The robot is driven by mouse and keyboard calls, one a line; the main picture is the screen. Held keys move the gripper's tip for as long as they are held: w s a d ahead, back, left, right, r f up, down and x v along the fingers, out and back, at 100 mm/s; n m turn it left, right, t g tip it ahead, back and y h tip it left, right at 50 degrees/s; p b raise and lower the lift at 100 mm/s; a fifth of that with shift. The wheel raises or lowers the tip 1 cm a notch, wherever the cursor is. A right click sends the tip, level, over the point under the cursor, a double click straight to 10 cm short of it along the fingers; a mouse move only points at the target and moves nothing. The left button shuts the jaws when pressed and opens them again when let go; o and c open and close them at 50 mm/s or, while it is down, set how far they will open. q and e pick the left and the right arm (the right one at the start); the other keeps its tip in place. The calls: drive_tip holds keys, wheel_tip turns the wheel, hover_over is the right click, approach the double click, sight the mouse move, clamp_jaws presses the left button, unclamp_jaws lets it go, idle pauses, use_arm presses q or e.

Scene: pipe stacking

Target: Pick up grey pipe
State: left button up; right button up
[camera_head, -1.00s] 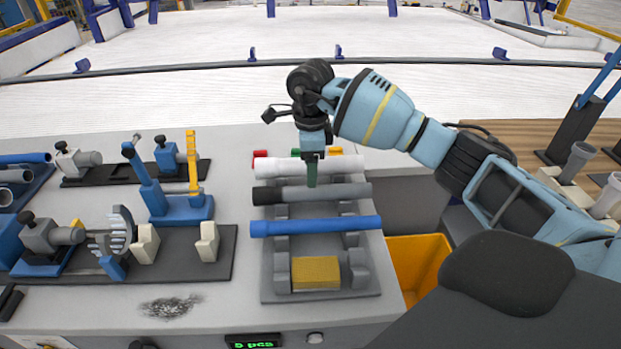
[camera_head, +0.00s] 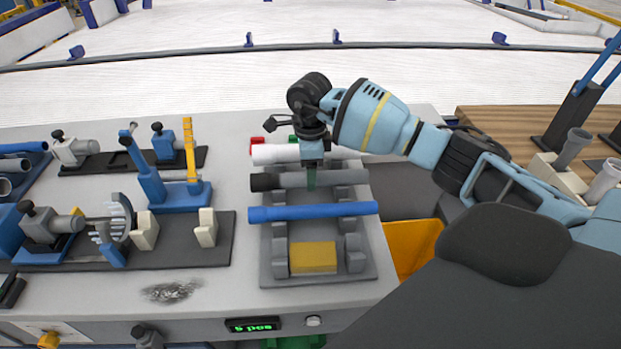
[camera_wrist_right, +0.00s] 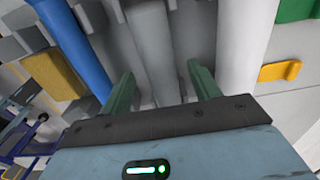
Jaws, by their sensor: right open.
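The grey pipe (camera_head: 335,179) has a dark left end and lies level in the rack (camera_head: 268,274), between the white pipe (camera_head: 275,154) and the blue pipe (camera_head: 290,213). My right gripper (camera_head: 311,182) points down at the middle of the grey pipe and hides a short part of it. In the right wrist view, the open green fingers (camera_wrist_right: 160,88) stand on either side of the grey pipe (camera_wrist_right: 152,45), with the blue pipe (camera_wrist_right: 75,45) to the left and the white pipe (camera_wrist_right: 243,50) to the right. Nothing is held. My left gripper is not in view.
A yellow block (camera_head: 313,258) sits at the front of the rack. Left of it is a fixture board (camera_head: 190,258) with clamps. An orange bin (camera_head: 410,245) stands at right, below the table edge. The table front between the board and rack is clear.

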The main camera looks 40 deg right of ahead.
wheel_tip(320, 180, down, 2)
drive_tip(key=shift+f, duration=0.1)
drive_tip(key=c, duration=1.1)
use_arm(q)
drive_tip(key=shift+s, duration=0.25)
use_arm(e)
drive_tip(key=shift+r, duration=0.2)
